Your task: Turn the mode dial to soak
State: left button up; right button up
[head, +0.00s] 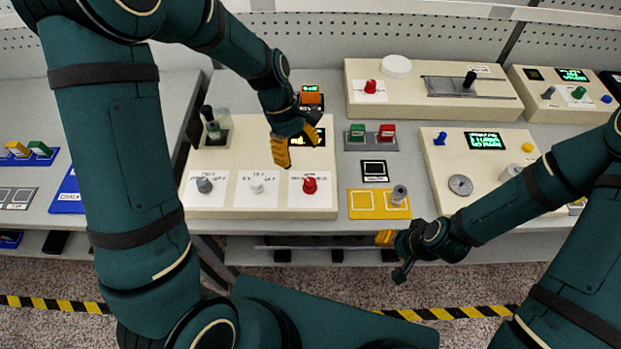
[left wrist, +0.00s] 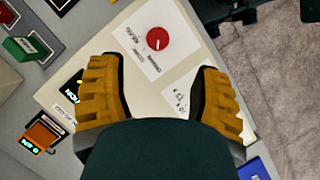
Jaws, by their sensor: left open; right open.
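A cream panel (head: 235,165) carries three dials on white cards: a grey dial (head: 204,185), a white dial (head: 257,187) and a red dial (head: 309,185). The card lettering is too small to read, so I cannot tell which is the mode dial. My left gripper (head: 297,150) is open and empty above the panel, behind the red dial. In the left wrist view, the red dial (left wrist: 157,38) lies beyond the open fingers (left wrist: 155,95), apart from them, with a white pointer mark. My right gripper (head: 392,254) is open and empty in front of the counter edge.
A black-knobbed lever (head: 209,122) stands at the panel's back left. An orange block (head: 310,98) with a green readout stands behind my left gripper. Green (head: 357,132) and red (head: 386,132) buttons and a yellow plate (head: 368,205) lie to the right.

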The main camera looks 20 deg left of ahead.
aim_at(310, 182)
pick_arm(q)
jog(key=x, duration=1)
jog(key=shift+w+d+b, duration=0.1)
jog(key=shift+w+b, duration=0.05)
jog(key=shift+b, duration=0.2)
grip_shut()
